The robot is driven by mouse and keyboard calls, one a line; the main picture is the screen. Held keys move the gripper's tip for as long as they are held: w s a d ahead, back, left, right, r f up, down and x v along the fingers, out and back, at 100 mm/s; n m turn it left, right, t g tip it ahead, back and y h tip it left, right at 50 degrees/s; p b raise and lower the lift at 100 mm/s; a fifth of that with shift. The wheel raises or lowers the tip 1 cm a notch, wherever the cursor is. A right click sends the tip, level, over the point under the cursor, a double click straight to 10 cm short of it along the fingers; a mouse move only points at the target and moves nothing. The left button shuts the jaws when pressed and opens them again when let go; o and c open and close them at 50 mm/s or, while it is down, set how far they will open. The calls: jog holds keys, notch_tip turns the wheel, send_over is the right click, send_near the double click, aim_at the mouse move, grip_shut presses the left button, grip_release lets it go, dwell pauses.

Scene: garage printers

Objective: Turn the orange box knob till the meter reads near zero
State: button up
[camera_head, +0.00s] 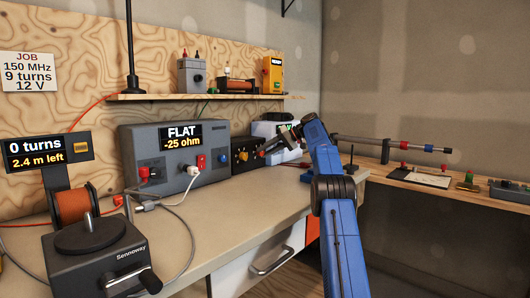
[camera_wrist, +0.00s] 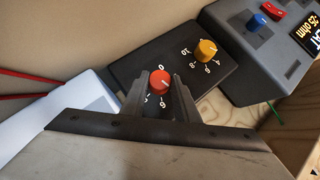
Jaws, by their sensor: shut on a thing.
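A black box (camera_wrist: 182,62) with two dial knobs shows in the wrist view. One knob is red (camera_wrist: 159,80), the other yellow-orange (camera_wrist: 206,50), each with numbers around it. My gripper (camera_wrist: 158,84) is shut on the red knob, a finger on either side. The yellow-orange knob is free, beyond the right finger. In the head view the black box (camera_head: 243,165) stands on the bench beside the grey meter (camera_head: 200,178), with my gripper (camera_head: 262,153) at its right part. The meter display (camera_head: 181,137) reads "FLAT -25 ohm".
A shelf (camera_head: 190,97) with small devices is above the box. A coil winder (camera_head: 95,258) and loose cables are at the front left. A white object (camera_wrist: 75,125) lies close left of the box. The bench (camera_head: 240,202) in front is clear.

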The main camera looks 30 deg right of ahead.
jog(key=m+y, duration=0.2)
jog(key=y, duration=0.1)
jog(key=m+y, duration=0.1)
jog(key=shift+w+d+f+y, duration=0.1)
jog(key=shift+d+f+y, duration=0.15)
jog(key=shift+f+y, duration=0.15)
jog(key=shift+m, duration=0.3)
jog(key=o, duration=1.1)
jog(key=shift+c, duration=0.2)
